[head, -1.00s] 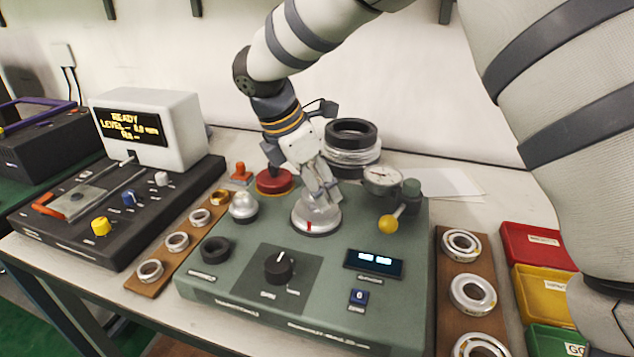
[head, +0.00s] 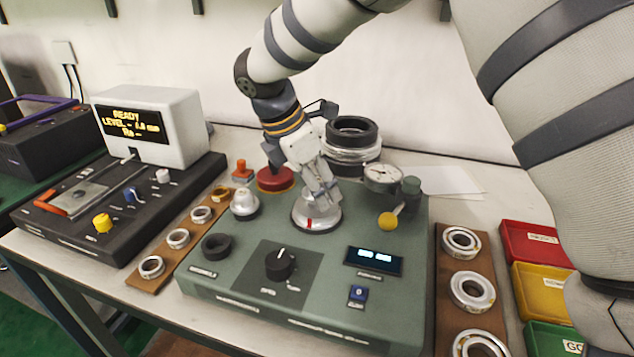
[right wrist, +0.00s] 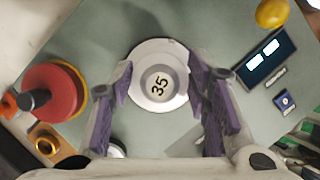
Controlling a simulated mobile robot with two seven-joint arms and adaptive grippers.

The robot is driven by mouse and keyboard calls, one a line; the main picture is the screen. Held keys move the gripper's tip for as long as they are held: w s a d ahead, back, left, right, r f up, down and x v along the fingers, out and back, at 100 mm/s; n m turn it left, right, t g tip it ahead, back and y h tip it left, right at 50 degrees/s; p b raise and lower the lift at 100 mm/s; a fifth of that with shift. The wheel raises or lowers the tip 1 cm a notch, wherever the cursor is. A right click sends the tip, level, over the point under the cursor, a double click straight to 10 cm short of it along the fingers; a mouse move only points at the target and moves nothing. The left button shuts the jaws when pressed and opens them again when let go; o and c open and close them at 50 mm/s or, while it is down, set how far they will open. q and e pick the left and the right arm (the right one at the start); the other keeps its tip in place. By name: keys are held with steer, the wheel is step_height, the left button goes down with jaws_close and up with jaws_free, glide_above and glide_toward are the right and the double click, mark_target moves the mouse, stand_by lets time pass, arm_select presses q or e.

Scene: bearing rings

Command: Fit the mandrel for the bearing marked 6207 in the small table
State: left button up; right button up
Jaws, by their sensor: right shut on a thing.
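The small table (head: 304,226) is a round silver disc with a red mark, on top of the green machine. In the right wrist view it is a pale disc (right wrist: 158,54). A mandrel (right wrist: 157,84) with "35" on its round end sits over the middle of this disc. My right gripper (head: 322,202) points down at the table, its purple-padded fingers (right wrist: 162,90) on either side of the mandrel, shut on it. Whether the mandrel is fully seated cannot be seen. Several bearing rings (head: 472,290) lie on a wooden board at right; their markings are unreadable. My left gripper is out of view.
A board (head: 160,253) with several small rings lies left of the machine. Red (head: 535,243) and yellow (head: 540,290) bins are at right.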

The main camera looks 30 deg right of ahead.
steer(key=shift+f, duration=0.45)
steer(key=shift+f, duration=0.1)
stand_by(0.4)
steer(key=o, duration=1.5)
steer(key=shift+f, duration=0.1)
steer(key=v, duration=1.2)
steer(key=shift+a, duration=0.1)
